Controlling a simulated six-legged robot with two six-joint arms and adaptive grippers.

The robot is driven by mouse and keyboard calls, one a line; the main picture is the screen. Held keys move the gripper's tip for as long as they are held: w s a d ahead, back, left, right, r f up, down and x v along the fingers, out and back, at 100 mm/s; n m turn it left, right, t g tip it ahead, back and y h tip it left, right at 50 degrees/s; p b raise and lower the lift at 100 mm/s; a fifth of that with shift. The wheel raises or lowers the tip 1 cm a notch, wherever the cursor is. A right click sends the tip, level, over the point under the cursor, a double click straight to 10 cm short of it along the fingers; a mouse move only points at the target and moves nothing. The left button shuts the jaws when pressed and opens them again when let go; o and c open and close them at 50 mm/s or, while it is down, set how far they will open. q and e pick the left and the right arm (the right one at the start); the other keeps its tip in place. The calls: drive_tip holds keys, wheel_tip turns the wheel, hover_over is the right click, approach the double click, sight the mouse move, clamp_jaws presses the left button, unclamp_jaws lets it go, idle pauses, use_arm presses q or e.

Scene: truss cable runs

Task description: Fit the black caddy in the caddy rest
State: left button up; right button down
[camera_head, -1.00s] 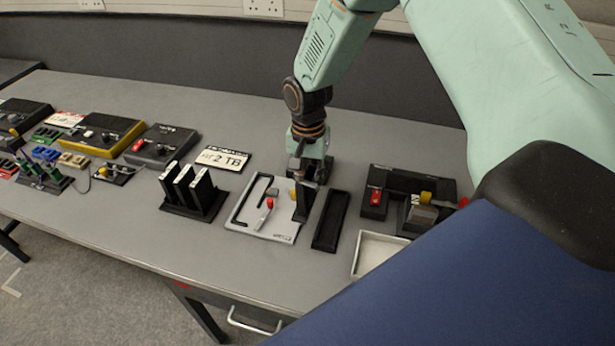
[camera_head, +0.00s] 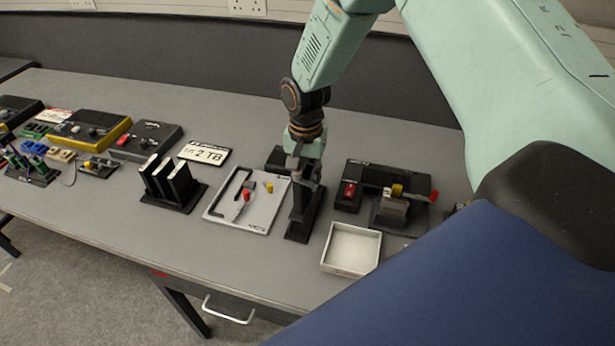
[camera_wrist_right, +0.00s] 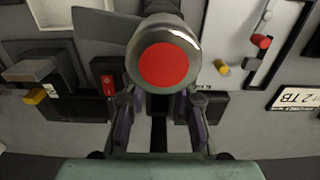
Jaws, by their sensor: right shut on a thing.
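My right gripper (camera_head: 305,168) is shut on the black caddy (camera_head: 301,196), a dark upright piece hanging below its fingers. The caddy is over the caddy rest (camera_head: 297,234), a long black tray on the bench right of the tool board. I cannot tell whether the caddy touches the rest; the gripper and caddy hide the rest's middle. In the wrist view the fingers of my right gripper (camera_wrist_right: 162,112) show low in the middle, and a round metal part with a red face blocks what lies between and beyond them. My left gripper is not in view.
The pale tool board (camera_head: 262,222) lies close left of the rest. A white tray (camera_head: 350,268) stands close right, with a black fixture with a red switch (camera_head: 347,190) behind it. A black slotted rack (camera_head: 188,205) is farther left. The bench front edge is bare.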

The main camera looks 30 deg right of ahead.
drive_tip(key=shift+w+d+f+b, duration=0.1)
drive_tip(key=shift+d+f+b, duration=0.1)
drive_tip(key=shift+f+b, duration=0.35)
drive_tip(key=shift+w+d+f+b, duration=0.15)
drive_tip(key=shift+f+b, duration=0.15)
drive_tip(key=shift+f, duration=0.3)
drive_tip(key=shift+f+b, duration=0.35)
drive_tip(key=shift+a+f+b, duration=0.4)
drive_tip(key=shift+f+b, duration=0.25)
drive_tip(key=shift+b, duration=0.2)
drive_tip(key=shift+d+f, duration=0.1)
drive_tip(key=shift+d, duration=0.25)
drive_tip(key=shift+s+a, duration=0.1)
drive_tip(key=shift+a, duration=0.2)
drive_tip(key=shift+d+p, duration=0.2)
drive_tip(key=shift+p, duration=0.2)
drive_tip(key=shift+a, duration=0.15)
